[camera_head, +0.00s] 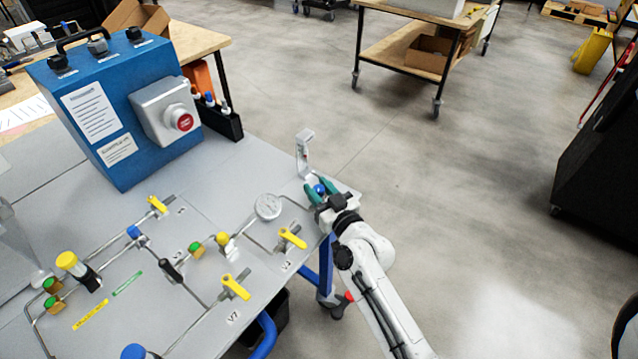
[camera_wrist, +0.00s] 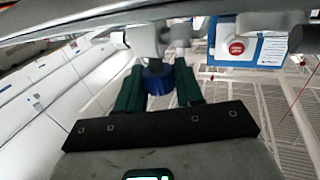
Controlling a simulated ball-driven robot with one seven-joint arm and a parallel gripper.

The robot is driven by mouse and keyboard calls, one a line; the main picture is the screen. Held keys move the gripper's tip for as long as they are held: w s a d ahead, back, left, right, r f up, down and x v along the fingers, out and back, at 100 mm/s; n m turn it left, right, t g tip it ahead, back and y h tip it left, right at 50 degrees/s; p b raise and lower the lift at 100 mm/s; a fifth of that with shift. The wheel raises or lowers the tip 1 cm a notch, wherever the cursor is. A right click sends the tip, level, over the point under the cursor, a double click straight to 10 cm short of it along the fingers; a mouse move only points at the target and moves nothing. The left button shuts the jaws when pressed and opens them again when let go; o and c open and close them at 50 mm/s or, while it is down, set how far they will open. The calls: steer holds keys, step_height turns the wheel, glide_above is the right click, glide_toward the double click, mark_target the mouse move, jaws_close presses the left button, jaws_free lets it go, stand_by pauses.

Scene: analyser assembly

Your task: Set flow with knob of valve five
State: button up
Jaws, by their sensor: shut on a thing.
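A small blue knob (camera_head: 319,189) sits on the valve at the right end of the pipe panel (camera_head: 215,190). My gripper (camera_head: 320,188) is at that knob, with its green fingers on both sides of it. In the wrist view the blue knob (camera_wrist: 157,80) is between the two green fingers (camera_wrist: 158,88), and the gripper is shut on it. A grey valve body and pipe show just beyond the knob in the wrist view. The label of this valve is hidden or too small to read in the head view.
A round gauge (camera_head: 268,206) and yellow lever valves (camera_head: 292,238) are left of my gripper on the panel. A blue box (camera_head: 115,110) with a red button (camera_head: 184,122) stands behind. An upright bracket (camera_head: 304,150) is close to my gripper. Open floor lies right.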

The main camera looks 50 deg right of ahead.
steer(key=o, duration=0.9)
steer(key=shift+s+a+f, duration=0.15)
steer(key=shift+s+a, duration=0.1)
steer(key=shift+s, duration=0.2)
steer(key=shift+b+v, duration=1.6)
steer(key=shift+v, duration=3.3)
